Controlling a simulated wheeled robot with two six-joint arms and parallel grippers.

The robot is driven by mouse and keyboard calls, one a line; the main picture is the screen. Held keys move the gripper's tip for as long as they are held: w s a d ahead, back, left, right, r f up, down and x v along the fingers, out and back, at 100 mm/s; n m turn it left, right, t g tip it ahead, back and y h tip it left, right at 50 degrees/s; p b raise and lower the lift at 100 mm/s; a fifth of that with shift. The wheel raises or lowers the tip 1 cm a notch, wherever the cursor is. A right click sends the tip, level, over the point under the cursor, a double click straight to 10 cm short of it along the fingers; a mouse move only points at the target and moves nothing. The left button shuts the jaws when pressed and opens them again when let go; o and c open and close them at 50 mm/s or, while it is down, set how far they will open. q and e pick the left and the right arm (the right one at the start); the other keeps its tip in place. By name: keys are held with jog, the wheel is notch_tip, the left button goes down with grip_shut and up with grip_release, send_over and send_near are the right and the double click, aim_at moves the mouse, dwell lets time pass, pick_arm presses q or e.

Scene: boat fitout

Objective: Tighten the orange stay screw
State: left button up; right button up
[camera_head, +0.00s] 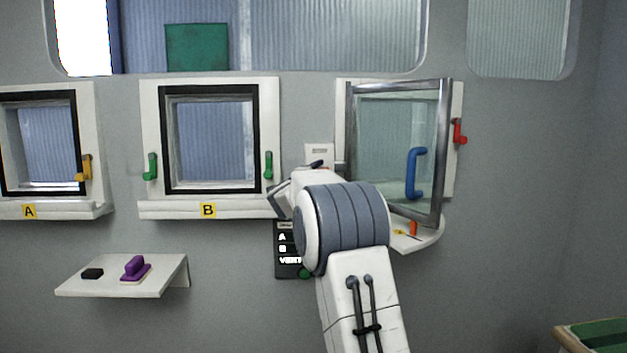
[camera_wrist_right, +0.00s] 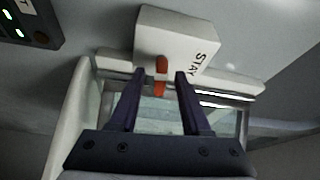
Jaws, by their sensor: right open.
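The orange stay screw (camera_wrist_right: 162,66) shows in the right wrist view as an upright tab on the face of a white block (camera_wrist_right: 203,50) lettered STAY. My right gripper (camera_wrist_right: 159,75) is open, with its two dark fingers pointing at the block. In the picture the screw lies between the fingertips; I see no contact, and the remaining gap is hard to judge. In the head view a small orange piece (camera_head: 413,228) shows at the sill under the open right window, right of my arm. My right arm hides its gripper's fingertips there. My left gripper is not in view.
The open glass sash (camera_head: 398,125) with a blue handle (camera_head: 411,180) stands out near my right arm. A dark panel (camera_head: 287,262) is partly behind the arm. A shelf (camera_head: 110,284) at lower left holds purple and black pieces. Window B (camera_head: 147,208) is closed.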

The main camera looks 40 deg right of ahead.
jog(key=b+v, duration=0.1)
jog(key=v, duration=0.8)
